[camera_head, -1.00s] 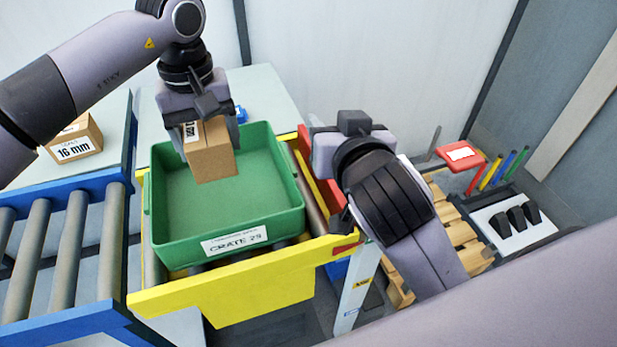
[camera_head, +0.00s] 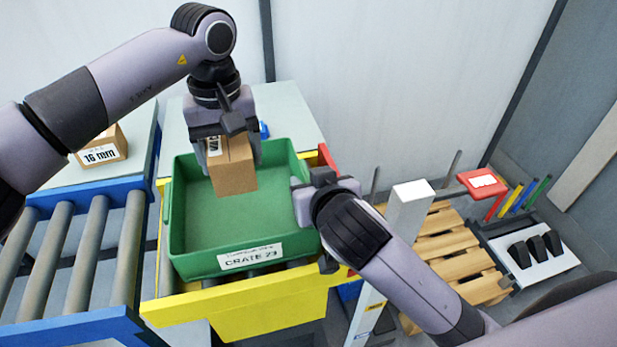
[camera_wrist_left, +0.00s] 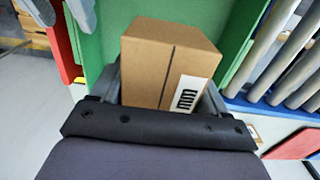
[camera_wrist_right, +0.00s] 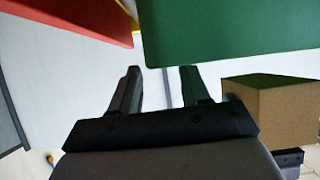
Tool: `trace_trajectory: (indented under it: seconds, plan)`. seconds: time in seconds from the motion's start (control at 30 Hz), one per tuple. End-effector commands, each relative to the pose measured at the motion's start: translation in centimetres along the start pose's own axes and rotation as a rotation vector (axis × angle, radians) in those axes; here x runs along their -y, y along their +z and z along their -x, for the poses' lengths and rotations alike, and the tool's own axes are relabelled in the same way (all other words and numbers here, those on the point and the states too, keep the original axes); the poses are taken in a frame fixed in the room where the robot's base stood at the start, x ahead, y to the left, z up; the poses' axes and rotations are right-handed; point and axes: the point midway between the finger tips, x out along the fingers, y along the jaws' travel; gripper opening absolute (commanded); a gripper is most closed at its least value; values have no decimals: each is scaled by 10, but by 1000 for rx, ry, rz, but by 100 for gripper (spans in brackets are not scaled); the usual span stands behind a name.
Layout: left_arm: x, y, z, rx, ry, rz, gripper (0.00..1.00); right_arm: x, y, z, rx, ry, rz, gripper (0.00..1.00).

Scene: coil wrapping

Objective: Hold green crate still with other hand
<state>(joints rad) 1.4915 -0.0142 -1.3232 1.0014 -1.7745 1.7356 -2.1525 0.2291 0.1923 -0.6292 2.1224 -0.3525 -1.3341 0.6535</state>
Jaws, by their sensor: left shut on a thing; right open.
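The box also shows between the fingers in the left wrist view (camera_wrist_left: 150,60). My right gripper (camera_head: 310,195) is at the crate's right wall. In the right wrist view its two fingers (camera_wrist_right: 158,82) are open and empty, with the green wall (camera_wrist_right: 230,35) just ead of them; contact cannot be told.
A roller conveyor (camera_head: 85,255) with blue rails lies left of the crate. Another box (camera_head: 100,150), marked "16 mm", stands behind it.

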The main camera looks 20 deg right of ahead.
Motion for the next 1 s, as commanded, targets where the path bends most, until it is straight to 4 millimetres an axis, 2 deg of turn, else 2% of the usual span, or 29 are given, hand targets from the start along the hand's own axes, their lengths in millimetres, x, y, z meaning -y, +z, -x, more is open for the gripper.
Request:
trace_trajectory:
  seconds: [0.1, 0.3, 0.67, 0.7, 0.77, 0.8, 0.83, 1.0]
  plan:
    - [0, 0, 2, -2, 2, 0, 16, -1, -1, -15, 0, 2, 0, 46]
    - [0, 0, 2, -2, 2, 0, 16, 0, 0, -29, 0, 1, -1, 46]
    - [0, 0, 2, -2, 2, 0, 16, 0, 0, -33, -1, 0, -2, 46]
    - [0, 0, 2, -2, 2, 0, 16, 0, 0, -33, -1, 0, -2, 40]
    - [0, 0, 2, -2, 2, 0, 16, 0, 0, -32, -1, 0, -2, 20]
    - [0, 0, 2, -2, 2, 0, 16, 0, 0, -32, 0, 0, -1, 7]
    - [0, 0, 2, -2, 2, 0, 16, 0, 0, -32, 0, 0, -1, 0]
    - [0, 0, 2, -2, 2, 0, 16, 0, 0, -32, 0, 1, -1, 0]
